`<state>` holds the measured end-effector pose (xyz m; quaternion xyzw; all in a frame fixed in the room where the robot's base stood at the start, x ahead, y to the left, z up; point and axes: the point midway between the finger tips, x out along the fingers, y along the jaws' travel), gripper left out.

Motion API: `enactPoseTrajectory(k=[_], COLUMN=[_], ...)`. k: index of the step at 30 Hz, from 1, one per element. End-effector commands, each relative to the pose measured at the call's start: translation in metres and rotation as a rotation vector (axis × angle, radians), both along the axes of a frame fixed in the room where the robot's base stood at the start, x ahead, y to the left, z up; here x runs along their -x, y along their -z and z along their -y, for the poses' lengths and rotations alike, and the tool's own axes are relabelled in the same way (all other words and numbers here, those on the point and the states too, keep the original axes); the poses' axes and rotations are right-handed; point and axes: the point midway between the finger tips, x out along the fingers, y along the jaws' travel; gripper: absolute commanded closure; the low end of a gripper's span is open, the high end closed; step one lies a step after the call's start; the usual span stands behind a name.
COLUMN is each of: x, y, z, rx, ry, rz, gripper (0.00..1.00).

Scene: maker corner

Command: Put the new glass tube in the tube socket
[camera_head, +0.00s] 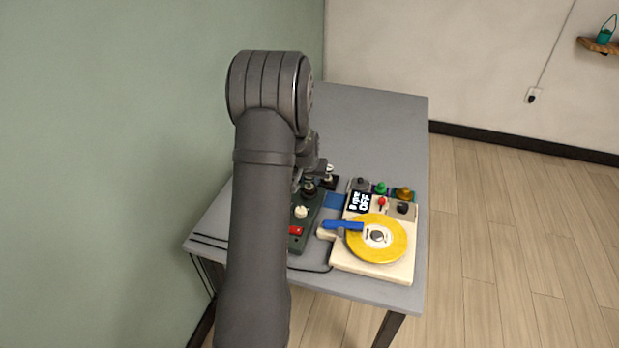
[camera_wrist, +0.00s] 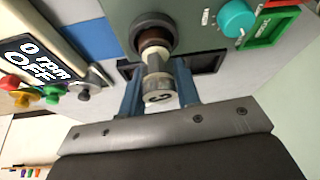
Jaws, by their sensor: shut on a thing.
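In the wrist view my gripper (camera_wrist: 159,75) has its two blue fingers shut on a small upright-looking cylinder, the glass tube (camera_wrist: 158,84), with a pale grey end marked in dark. Beyond it, in line with it, is a round black collar (camera_wrist: 152,22) on the green unit, which looks like the tube socket. A brown part shows between collar and tube. I cannot tell whether the tube is inside the collar or only in front of it. In the head view my arm hides the gripper and tube; part of the green unit (camera_head: 302,240) shows beside it.
The green unit carries a teal knob (camera_wrist: 238,17) and a green switch (camera_wrist: 266,32). The table's far part (camera_head: 375,125) is clear.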

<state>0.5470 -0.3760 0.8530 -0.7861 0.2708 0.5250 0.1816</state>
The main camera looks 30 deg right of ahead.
Motion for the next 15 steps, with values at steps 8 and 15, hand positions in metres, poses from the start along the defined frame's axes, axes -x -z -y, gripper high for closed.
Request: enactPoseTrajectory(k=[8, 15], x=[-0.0001, 0.0000], y=[0.0000, 0.0044], z=[0.0001, 0.0000], rx=[0.000, 0.000], ry=[0.000, 0.000], rz=[0.000, 0.000], gripper=[0.93, 0.93])
